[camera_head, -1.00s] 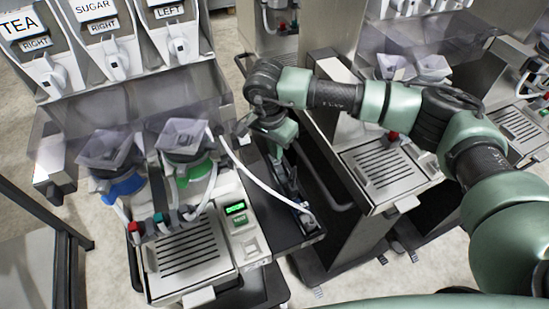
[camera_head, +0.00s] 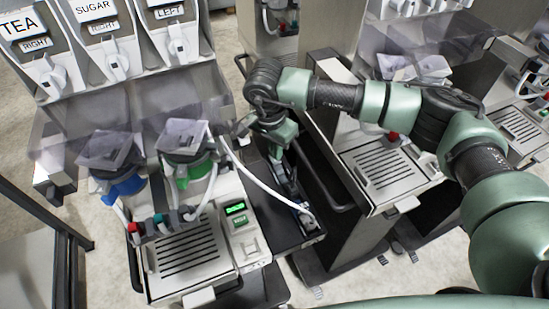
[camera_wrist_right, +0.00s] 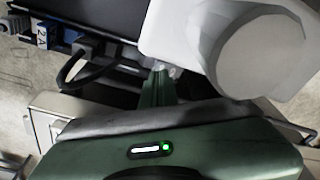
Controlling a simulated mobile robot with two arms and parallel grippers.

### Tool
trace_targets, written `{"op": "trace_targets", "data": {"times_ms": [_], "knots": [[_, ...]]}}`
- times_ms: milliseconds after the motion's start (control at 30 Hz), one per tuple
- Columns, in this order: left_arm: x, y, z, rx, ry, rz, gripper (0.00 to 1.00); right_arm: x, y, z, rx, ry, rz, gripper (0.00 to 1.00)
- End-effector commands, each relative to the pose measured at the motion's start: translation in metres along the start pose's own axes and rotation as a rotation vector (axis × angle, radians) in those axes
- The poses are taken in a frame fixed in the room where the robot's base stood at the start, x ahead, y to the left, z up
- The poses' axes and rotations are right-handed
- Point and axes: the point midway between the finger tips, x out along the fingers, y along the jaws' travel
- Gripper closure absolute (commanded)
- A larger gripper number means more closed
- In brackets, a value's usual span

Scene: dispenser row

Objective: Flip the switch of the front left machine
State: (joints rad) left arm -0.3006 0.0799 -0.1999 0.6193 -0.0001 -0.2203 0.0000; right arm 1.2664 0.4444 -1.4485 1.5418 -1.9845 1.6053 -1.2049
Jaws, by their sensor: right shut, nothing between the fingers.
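The front left machine (camera_head: 188,248) has a slatted drip tray, a green-lit display and two funnel cups, one with a blue base and one with a green base. My right gripper (camera_head: 284,172) points down beside the machine's right side, over a dark shelf. In the right wrist view the gripper (camera_wrist_right: 159,72) is shut and empty, its tips close to a white rounded part; I cannot tell whether they touch. I cannot make out the switch for certain in either view. My left gripper is not in view.
A white hose (camera_head: 262,182) runs from the machine past my gripper. The dark shelf (camera_head: 262,225) carries a strip with cables (camera_head: 303,216) at its right edge. A second machine (camera_head: 385,170) stands to the right under my right arm. A blue plug (camera_wrist_right: 45,36) shows in the wrist view.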

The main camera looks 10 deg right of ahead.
Motion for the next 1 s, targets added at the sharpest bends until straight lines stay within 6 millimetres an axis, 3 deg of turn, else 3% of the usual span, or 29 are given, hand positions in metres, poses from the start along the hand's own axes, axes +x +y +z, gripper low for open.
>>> {"op": "trace_targets", "data": {"times_ms": [1000], "knots": [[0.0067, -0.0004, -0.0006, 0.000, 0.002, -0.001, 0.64, 0.0067, 0.0000, 0.0010, 0.000, 0.000, 0.000, 1.00]]}}
